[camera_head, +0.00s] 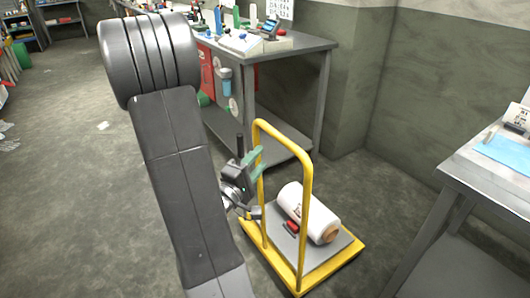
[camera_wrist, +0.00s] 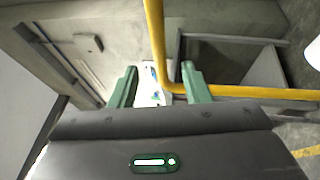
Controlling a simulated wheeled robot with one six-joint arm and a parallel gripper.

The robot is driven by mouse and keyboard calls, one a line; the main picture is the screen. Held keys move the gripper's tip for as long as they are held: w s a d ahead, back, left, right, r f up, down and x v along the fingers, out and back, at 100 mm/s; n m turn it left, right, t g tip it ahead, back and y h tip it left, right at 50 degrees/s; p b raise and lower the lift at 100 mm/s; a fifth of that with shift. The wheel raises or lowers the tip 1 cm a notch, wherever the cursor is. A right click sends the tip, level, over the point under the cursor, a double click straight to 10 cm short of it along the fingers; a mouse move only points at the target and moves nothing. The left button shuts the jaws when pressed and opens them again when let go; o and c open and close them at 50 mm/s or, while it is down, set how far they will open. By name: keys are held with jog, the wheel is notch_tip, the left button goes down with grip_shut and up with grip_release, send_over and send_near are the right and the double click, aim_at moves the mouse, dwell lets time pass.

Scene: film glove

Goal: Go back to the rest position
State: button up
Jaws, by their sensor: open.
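My gripper (camera_head: 254,164) is at the middle of the head view, beside the upright yellow handle of a trolley. In the wrist view its two green fingers (camera_wrist: 158,85) are apart, and nothing is held between them. The trolley's yellow handle (camera_wrist: 153,35) shows just beyond the fingers there; I cannot tell whether they touch it. My arm covers the left-centre of the head view.
The yellow trolley (camera_head: 332,272) carries a white film roll (camera_head: 306,212) and a small red item (camera_head: 291,228). A cluttered workbench (camera_head: 290,47) stands behind, another table (camera_head: 485,170) at right. Open floor (camera_head: 70,200) lies at left.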

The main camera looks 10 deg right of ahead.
jog(key=shift+s+a+f, duration=0.1)
jog(key=shift+s+a, duration=0.25)
jog(key=shift+s, duration=0.05)
jog(key=shift+w+d, duration=0.1)
jog(key=x, duration=1.3)
jog(key=shift+w+d+b, duration=0.25)
jog(key=shift+w+b, duration=0.05)
